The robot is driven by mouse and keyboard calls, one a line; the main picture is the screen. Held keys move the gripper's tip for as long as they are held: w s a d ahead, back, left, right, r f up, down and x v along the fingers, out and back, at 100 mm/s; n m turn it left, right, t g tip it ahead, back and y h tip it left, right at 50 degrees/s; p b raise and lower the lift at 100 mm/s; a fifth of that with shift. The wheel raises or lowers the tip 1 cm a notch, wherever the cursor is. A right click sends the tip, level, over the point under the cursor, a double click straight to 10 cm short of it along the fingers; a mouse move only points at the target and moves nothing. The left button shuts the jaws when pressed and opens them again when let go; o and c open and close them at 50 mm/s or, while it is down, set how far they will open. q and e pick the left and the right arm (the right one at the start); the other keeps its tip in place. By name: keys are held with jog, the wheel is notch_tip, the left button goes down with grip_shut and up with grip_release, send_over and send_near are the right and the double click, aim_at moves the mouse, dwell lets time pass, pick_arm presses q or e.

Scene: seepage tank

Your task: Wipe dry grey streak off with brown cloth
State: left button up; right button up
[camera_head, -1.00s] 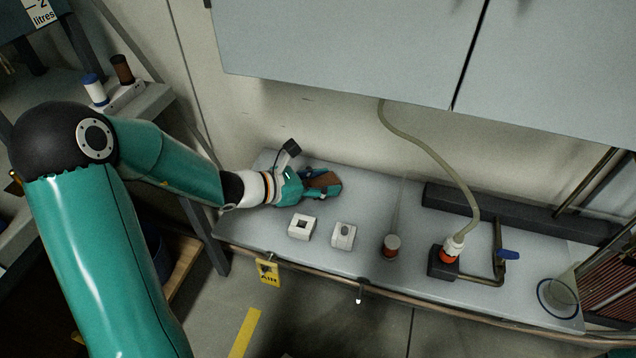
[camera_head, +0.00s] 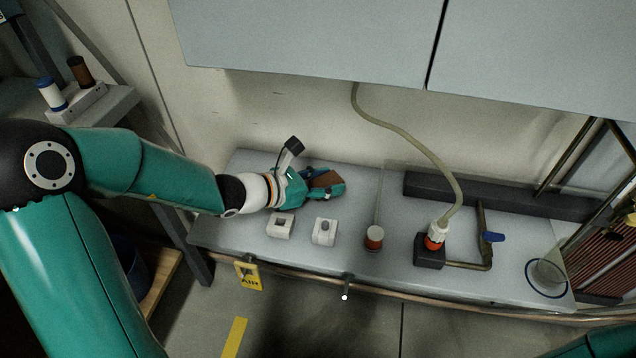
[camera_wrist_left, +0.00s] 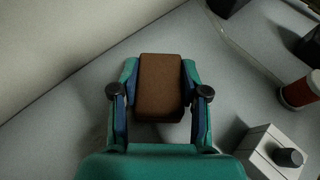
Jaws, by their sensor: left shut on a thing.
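My left gripper (camera_head: 325,186) is shut on the brown cloth (camera_head: 326,180), low over the back left part of the pale grey bench (camera_head: 345,266). In the left wrist view the cloth (camera_wrist_left: 160,86) is a brown, block-like pad held between the two fingers (camera_wrist_left: 160,95). I cannot tell whether the cloth touches the bench. I cannot make out the dry grey streak for certain; the gripper and cloth hide part of the bench. Only a teal part of my right arm shows at the lower right of the head view; its gripper is out of view.
Two white blocks (camera_head: 280,225) (camera_head: 325,231) and a red-and-white capped item (camera_head: 374,238) stand in front. Right are a hose (camera_head: 425,150) on a dark fitting (camera_head: 429,250), a blue-handled valve (camera_head: 493,237) and a clear vessel (camera_head: 548,275). Grey cupboards (camera_head: 310,40) overhang behind.

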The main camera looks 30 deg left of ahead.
pick_arm(q)
jog(key=shift+f, duration=0.1)
jog(key=shift+a, duration=0.2)
jog(key=shift+s+a+r+p, duration=0.15)
jog(key=shift+a+p, duration=0.2)
jog(key=shift+a, duration=0.15)
jog(key=shift+s+a+r+p, duration=0.15)
jog(key=shift+a+p, duration=0.15)
jog(key=shift+a, duration=0.15)
jog(key=shift+s+a+f+p, duration=0.1)
jog(key=shift+s+a+p, duration=0.15)
jog(key=shift+a, duration=0.7)
jog(key=shift+s+a+f+p, duration=0.15)
jog(key=shift+a+p, duration=0.25)
jog(key=shift+a, duration=0.55)
jog(key=shift+s+a+f+p, duration=0.1)
jog(key=shift+s+a+p, duration=0.2)
jog(key=shift+a, duration=0.65)
jog(key=shift+s+a+p, duration=0.15)
jog(key=shift+a+p, duration=0.1)
jog(key=shift+a, duration=0.4)
jog(key=shift+s+a+p, duration=0.15)
jog(key=shift+a+p, duration=0.1)
jog(key=shift+a, duration=0.4)
jog(key=shift+r, duration=0.1)
jog(key=shift+r+p, duration=1.8)
jog(key=shift+r, duration=0.45)
